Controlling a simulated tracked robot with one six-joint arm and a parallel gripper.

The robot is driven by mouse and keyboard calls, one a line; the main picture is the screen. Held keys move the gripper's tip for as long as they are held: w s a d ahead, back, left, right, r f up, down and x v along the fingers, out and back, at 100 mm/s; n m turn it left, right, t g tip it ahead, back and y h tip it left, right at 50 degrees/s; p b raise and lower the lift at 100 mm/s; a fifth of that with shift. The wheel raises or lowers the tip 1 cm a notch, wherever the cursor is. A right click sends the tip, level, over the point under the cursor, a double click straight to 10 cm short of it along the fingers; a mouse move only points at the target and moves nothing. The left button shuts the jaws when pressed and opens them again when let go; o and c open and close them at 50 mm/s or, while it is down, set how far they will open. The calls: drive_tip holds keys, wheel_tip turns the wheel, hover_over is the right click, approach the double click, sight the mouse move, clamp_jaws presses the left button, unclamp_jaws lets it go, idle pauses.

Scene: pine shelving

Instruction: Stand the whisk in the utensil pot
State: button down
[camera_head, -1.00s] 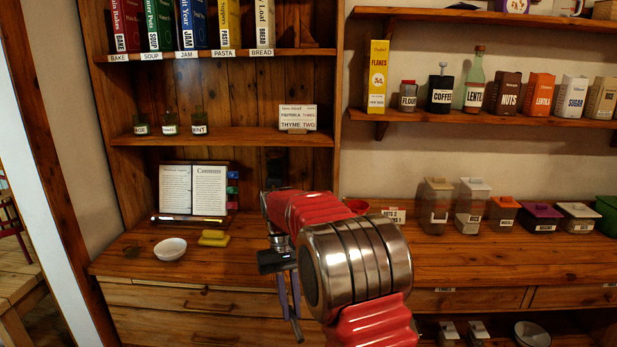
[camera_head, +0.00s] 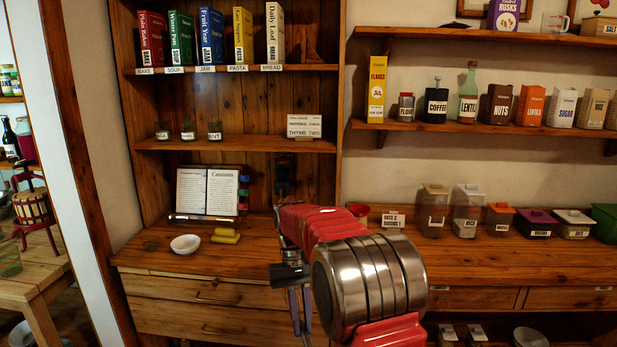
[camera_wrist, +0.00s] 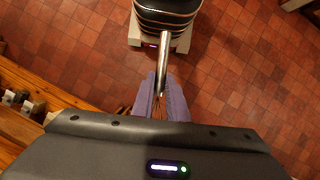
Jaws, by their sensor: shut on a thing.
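The whisk (camera_wrist: 162,65) shows in the wrist view as a steel handle, with thin wires between the fingers of my gripper (camera_wrist: 161,92). My gripper is shut on it. In the head view my gripper (camera_head: 300,308) points down in front of the drawers, with a thin piece of the whisk showing below the fingers. The whisk is clear of the counter.
The wooden counter (camera_head: 480,255) carries a white bowl (camera_head: 185,244), yellow sponges (camera_head: 226,236), an open book (camera_head: 207,191) and several lidded containers (camera_head: 467,208). Shelves with books and jars rise above. A wooden table (camera_head: 35,275) stands at the left. The tiled floor (camera_wrist: 250,70) is open.

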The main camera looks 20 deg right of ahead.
wheel_tip(320, 180, down, 7)
drive_tip(key=shift+a, duration=0.15)
drive_tip(key=shift+s, duration=0.1)
drive_tip(key=shift+a, duration=0.1)
idle(0.4)
